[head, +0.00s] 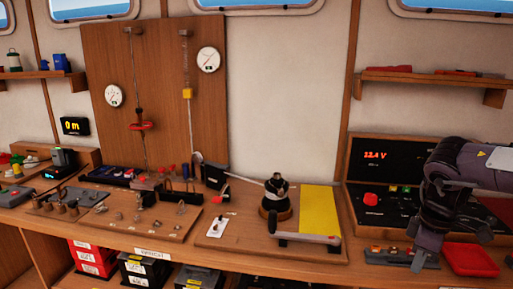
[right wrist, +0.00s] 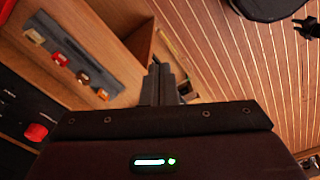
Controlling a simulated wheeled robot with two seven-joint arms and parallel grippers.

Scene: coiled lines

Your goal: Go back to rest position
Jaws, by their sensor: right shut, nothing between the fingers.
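My right gripper (head: 418,264) is at the right of the head view, pointing down over the bench front near the panel with the 12.4 V display (head: 375,156). In the right wrist view its two fingers (right wrist: 158,72) are together with nothing between them. Below the fingers are the wooden bench edge and the planked floor. My left gripper does not show in the head view.
A grey strip with small coloured parts (head: 385,253) and a red case (head: 470,260) lie close to the right gripper. A winch-like drum (head: 277,200) stands mid-bench beside a yellow panel (head: 320,210).

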